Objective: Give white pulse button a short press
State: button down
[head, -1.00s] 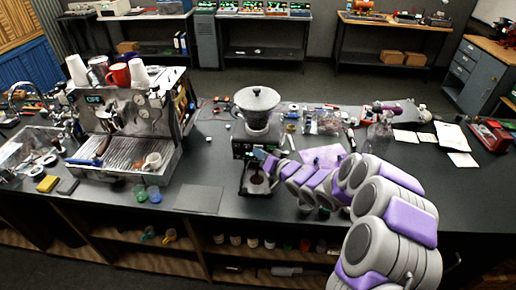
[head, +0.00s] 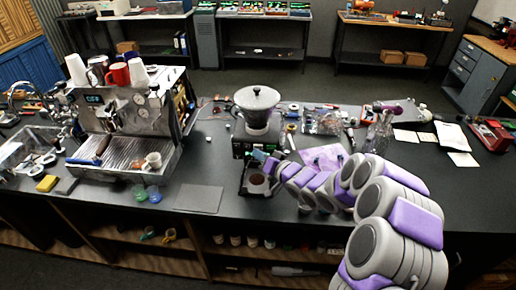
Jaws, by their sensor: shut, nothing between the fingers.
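The grinder (head: 257,108) stands on the dark counter near the middle, with a clear lidded hopper above a black body with a lit front panel (head: 240,147). The white pulse button cannot be made out at this size; my gripper may hide it. My gripper (head: 257,157) is shut and empty, with its tip at the right part of the grinder's front. I cannot tell whether it touches the panel. Below it, a round brown patch, seemingly coffee grounds (head: 257,180), shows in the grinder's black base tray (head: 246,190).
A steel espresso machine (head: 130,120) with cups on top stands to the left. A grey mat (head: 199,199) lies left of the tray. Small parts clutter the counter behind.

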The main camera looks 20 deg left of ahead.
jog(key=shift+s+d+r, duration=0.1)
jog(key=shift+s+d, duration=0.05)
jog(key=shift+s, duration=0.15)
jog(key=shift+s, duration=0.1)
jog(key=shift+s+d+b, duration=0.2)
jog(key=shift+s+b, duration=0.2)
jog(key=shift+s, duration=0.35)
jog(key=shift+s+d+b, duration=0.15)
jog(key=shift+s+b, duration=0.25)
jog(key=shift+s, duration=0.4)
jog(key=shift+s+d+b, duration=0.2)
jog(key=shift+s+b, duration=0.2)
jog(key=shift+s, duration=0.35)
